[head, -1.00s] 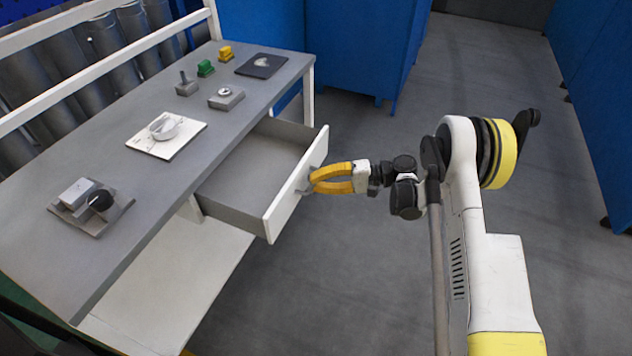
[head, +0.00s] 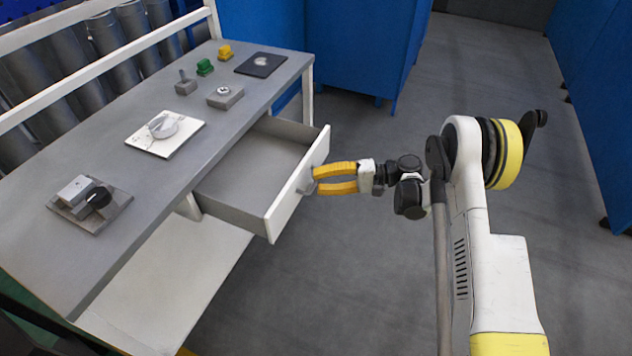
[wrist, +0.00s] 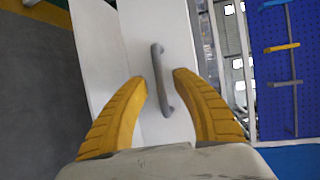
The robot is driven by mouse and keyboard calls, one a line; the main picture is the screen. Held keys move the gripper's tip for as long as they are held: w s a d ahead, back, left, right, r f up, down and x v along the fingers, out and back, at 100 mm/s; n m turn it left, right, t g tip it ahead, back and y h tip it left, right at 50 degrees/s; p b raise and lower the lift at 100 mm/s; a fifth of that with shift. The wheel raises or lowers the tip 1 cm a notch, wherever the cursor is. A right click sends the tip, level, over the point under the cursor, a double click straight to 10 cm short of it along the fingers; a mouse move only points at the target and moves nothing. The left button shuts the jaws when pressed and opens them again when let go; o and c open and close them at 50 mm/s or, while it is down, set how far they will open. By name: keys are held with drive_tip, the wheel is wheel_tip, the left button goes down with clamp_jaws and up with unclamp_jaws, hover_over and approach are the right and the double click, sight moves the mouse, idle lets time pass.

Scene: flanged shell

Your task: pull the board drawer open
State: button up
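The board drawer (head: 291,205) is pulled well out of the grey workbench (head: 140,205), and its inside looks empty. Its grey bar handle (head: 307,188) is on the white front panel. My gripper (head: 316,180) is in front of the panel at the handle, its yellow fingers apart. In the wrist view the handle (wrist: 160,80) stands between the spread fingertips (wrist: 159,80), with gaps on both sides and no visible grip on it.
Blue panels (head: 320,45) stand behind. The floor (head: 350,270) to the right is clear.

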drive_tip(key=d+r, duration=0.2)
drive_tip(key=d, duration=0.8)
drive_tip(key=shift+w+d, duration=0.25)
drive_tip(key=shift+d, duration=0.15)
drive_tip(key=shift+r, duration=0.1)
drive_tip(key=s+r+m+t+h, duration=0.1)
drive_tip(key=s+r+t+h, duration=0.2)
drive_tip(key=r, duration=0.5)
drive_tip(key=s+r+m+h, duration=0.1)
drive_tip(key=s+r+h, duration=0.25)
drive_tip(key=r, duration=0.45)
drive_tip(key=s+d+r+t+h, duration=0.1)
drive_tip(key=s+d+h, duration=0.2)
drive_tip(key=s, duration=0.4)
drive_tip(key=s+d+r+n+t+h, duration=0.1)
drive_tip(key=s+d+t+h, duration=0.1)
drive_tip(key=s, duration=0.5)
drive_tip(key=s+d+r+n+t+h, duration=0.1)
drive_tip(key=s+d+t+h, duration=0.1)
drive_tip(key=s+d+h, duration=0.2)
drive_tip(key=s+d, duration=0.2)
drive_tip(key=s, duration=0.1)
drive_tip(key=shift+s+d, duration=0.15)
drive_tip(key=shift+d, duration=0.15)
